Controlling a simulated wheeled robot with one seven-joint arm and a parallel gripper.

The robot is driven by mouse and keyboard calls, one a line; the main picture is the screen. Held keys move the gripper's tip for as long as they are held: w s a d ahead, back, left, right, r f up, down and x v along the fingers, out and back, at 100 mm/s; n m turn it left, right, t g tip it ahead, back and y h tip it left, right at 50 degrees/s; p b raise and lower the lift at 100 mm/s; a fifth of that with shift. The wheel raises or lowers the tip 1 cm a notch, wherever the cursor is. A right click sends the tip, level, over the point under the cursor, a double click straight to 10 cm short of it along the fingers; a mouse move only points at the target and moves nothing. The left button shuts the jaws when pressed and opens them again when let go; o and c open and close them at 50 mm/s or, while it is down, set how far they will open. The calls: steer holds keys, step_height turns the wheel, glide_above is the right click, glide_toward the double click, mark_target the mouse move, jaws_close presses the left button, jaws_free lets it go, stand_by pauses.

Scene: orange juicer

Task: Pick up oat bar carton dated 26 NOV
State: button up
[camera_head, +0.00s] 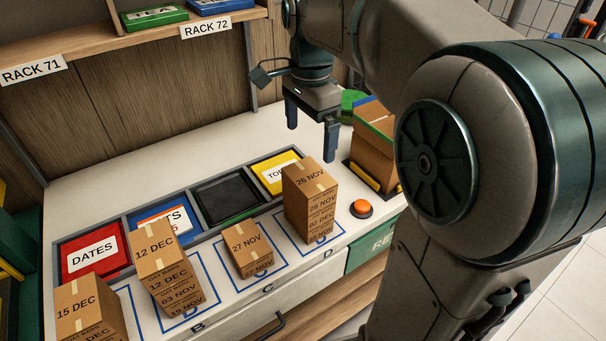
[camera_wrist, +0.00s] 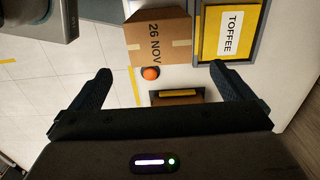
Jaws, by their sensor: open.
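The oat bar carton dated 26 NOV (camera_head: 310,178) is on top of the tall brown stack in the marked square at D. Its dated top and tape also show at the upper middle of the wrist view (camera_wrist: 158,36). My gripper (camera_head: 311,136) is open and empty, above and behind that stack in the head view. In the wrist view, its two fingers (camera_wrist: 160,72) are spread wide, with the carton beyond them and not between them. Further cartons below the 26 NOV one carry small dates on their sides.
Other carton stacks stand left: 27 NOV (camera_head: 248,243), 12 DEC (camera_head: 155,240), 15 DEC (camera_head: 78,298). Behind them are trays, including yellow TOFFEE (camera_wrist: 231,32). An orange button (camera_head: 361,208) and a brown box (camera_head: 372,160) are right of stack D. Shelves rise at the back left.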

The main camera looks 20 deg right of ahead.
mark_target(309, 175)
step_height(309, 175, down, 13)
steer(key=shift+s+f+p, duration=0.1)
steer(key=shift+p, duration=0.3)
steer(key=c, duration=0.7)
